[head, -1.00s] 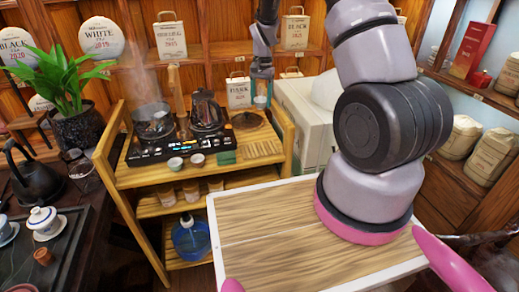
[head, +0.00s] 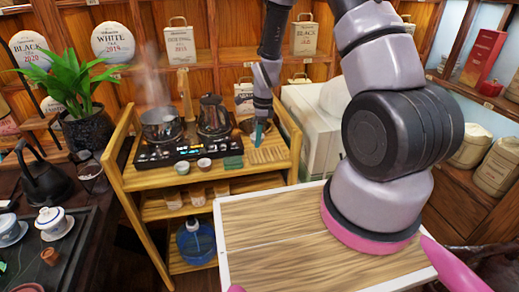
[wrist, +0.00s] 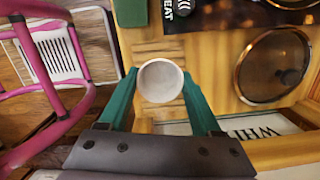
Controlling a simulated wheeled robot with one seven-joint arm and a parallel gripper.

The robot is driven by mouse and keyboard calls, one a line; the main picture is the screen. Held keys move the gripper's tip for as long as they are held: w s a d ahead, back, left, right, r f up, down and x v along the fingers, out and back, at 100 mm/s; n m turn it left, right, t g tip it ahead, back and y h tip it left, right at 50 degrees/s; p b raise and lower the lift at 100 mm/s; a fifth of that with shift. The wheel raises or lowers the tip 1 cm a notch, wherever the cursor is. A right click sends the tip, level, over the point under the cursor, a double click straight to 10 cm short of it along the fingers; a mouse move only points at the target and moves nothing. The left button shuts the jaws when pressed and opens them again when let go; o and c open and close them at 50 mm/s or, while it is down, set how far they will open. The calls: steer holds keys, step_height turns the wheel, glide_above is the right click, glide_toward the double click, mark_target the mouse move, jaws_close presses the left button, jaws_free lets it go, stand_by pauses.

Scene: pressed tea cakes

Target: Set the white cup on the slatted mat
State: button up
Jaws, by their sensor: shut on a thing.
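The white cup (wrist: 160,82) is held upright between the teal fingertips of my gripper (wrist: 160,92) in the wrist view. My gripper shows in the head view (head: 258,136) pointing down over the right part of the wooden cart's top. The slatted mat (head: 270,156) lies there, and its slats show beside the cup in the wrist view (wrist: 158,50). The cup is over the mat or very near its surface; I cannot tell whether it touches. In the head view the cup is mostly hidden by the fingers.
A round glass lid (wrist: 273,66) lies beside the mat.

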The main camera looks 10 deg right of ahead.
mark_target(258, 155)
steer(key=shift+f, duration=2.55)
steer(key=o, duration=1.3)
steer(key=shift+f, duration=0.15)
steer(key=shift+o, duration=0.2)
